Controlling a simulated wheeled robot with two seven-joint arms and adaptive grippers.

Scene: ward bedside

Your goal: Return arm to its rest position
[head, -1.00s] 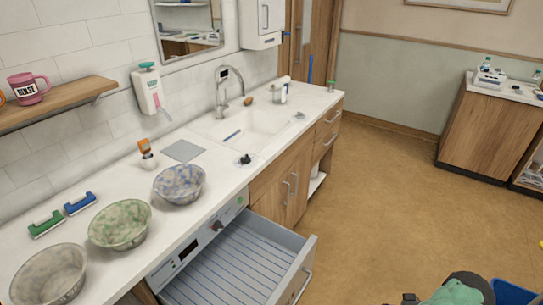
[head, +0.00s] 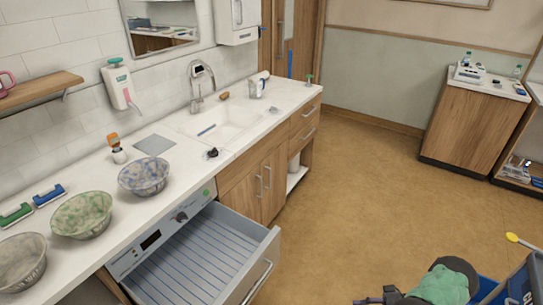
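My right arm (head: 440,284), dark with a green cover, shows at the bottom right edge, over the floor and beside a blue bin. A small dark part, perhaps my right gripper (head: 388,297), shows at its left end, cut off by the frame edge. Its fingers cannot be made out, and nothing is visibly held. My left arm and gripper are out of view.
An open drawer (head: 205,262) juts from the counter into the floor space. Bowls (head: 144,176) stand on the counter (head: 110,220). The blue bin (head: 488,291) with a yellow-tipped item (head: 512,237) stands at right. The middle floor is clear.

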